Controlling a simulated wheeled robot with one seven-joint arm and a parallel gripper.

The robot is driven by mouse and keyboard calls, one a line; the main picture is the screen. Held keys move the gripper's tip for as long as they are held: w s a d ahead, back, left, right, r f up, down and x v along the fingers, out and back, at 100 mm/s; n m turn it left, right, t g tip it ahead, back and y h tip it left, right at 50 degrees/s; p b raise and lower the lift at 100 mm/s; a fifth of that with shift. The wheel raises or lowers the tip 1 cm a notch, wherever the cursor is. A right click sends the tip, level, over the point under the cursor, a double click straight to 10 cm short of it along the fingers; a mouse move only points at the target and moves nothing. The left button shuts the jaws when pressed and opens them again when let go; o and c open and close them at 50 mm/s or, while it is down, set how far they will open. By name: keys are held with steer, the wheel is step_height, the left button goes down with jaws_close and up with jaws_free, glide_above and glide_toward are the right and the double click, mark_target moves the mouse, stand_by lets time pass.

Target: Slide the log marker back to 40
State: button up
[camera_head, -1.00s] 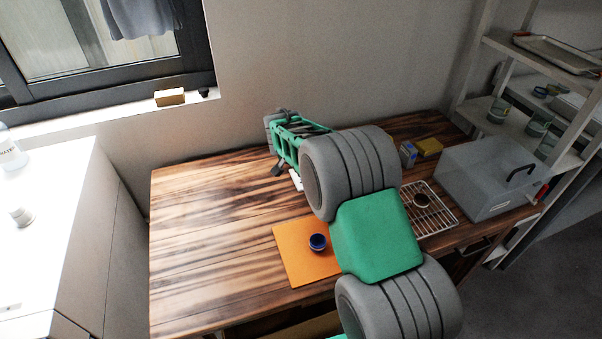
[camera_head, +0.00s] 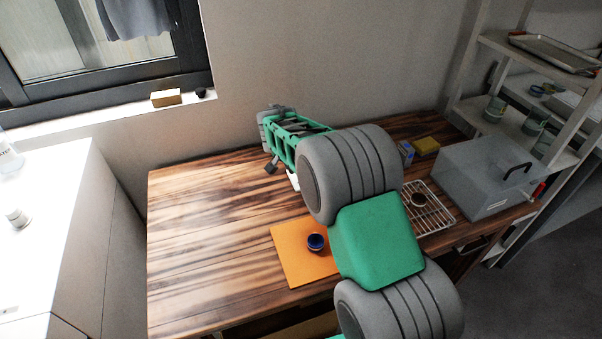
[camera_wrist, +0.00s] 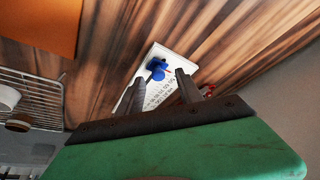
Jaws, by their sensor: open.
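A white board with rows of printed numbers (camera_wrist: 176,61) lies on the wooden table, and a sliver of it shows beside my arm in the head view (camera_head: 293,181). A blue marker (camera_wrist: 157,66) sits on the board near its upper end in the wrist view. The numbers are too small to read surely, so I cannot tell the marker's value. My gripper (camera_wrist: 160,82) is open, its two dark fingers spread over the board on either side of the column of numbers. The blue marker shows between and just beyond the fingertips, and I see no contact. In the head view my arm hides most of the board.
An orange mat (camera_head: 292,262) with a small blue cup (camera_head: 316,242) lies nearer the front. A wire rack (camera_head: 432,218), a grey oven box (camera_head: 486,178) and a yellow block (camera_head: 427,146) stand to the right. The table's left side is clear.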

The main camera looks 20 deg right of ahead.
steer(key=v, duration=0.6)
